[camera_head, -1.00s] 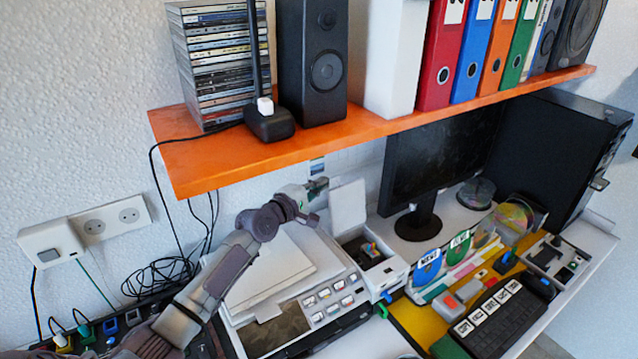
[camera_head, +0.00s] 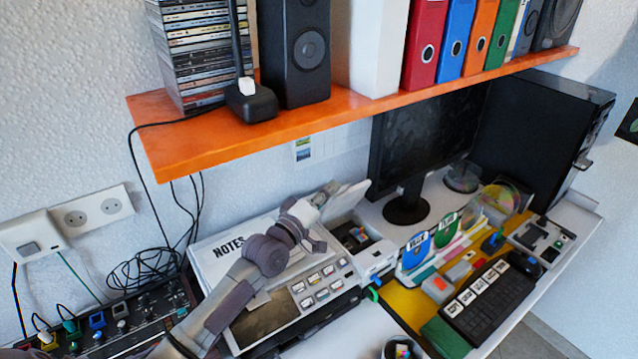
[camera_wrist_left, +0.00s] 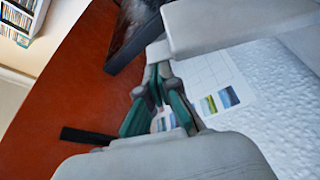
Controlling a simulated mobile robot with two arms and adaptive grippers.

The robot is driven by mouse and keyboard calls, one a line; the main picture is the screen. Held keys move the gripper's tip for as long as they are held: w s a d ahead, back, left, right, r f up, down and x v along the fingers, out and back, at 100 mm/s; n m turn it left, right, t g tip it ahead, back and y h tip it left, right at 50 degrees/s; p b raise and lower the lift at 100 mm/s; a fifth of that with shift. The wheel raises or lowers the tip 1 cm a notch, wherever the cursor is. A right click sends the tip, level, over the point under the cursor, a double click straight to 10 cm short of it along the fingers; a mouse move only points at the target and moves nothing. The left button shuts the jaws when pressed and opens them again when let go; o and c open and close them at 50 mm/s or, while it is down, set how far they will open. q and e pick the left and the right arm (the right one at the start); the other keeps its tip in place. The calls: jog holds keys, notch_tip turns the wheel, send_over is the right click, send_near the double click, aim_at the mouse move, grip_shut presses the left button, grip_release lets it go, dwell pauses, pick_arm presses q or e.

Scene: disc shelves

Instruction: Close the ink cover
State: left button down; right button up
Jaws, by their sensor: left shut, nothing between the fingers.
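The ink cover (camera_head: 349,200) is a pale flap hinged at the back of the white ink compartment (camera_head: 375,260). It is raised and leans forward over the back of the compartment, whose opening with small coloured pieces still shows. My left gripper (camera_head: 330,188) is at the cover's upper left edge. It looks close to or touching the cover; I cannot tell which. In the left wrist view my fingers (camera_wrist_left: 160,112) are shut with nothing held. My right gripper is not in view.
An orange shelf (camera_head: 285,128) with speaker and binders overhangs the back. A monitor (camera_head: 425,140) stands right of the compartment. The printer (camera_head: 317,310) and a NOTES sheet (camera_head: 225,262) lie under and beside my left arm. A wall calendar (camera_wrist_left: 218,100) shows behind my fingers.

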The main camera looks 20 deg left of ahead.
pick_arm(q)
jog(key=s+d+f+m+h+b, duration=0.2)
jog(key=s+d+f+m+b, duration=0.1)
jog(key=d+f+m+b, duration=0.1)
jog(key=shift+s+d+f+m+t, duration=0.4)
jog(key=shift+d+f+m, duration=0.4)
jog(key=shift+d+m, duration=0.4)
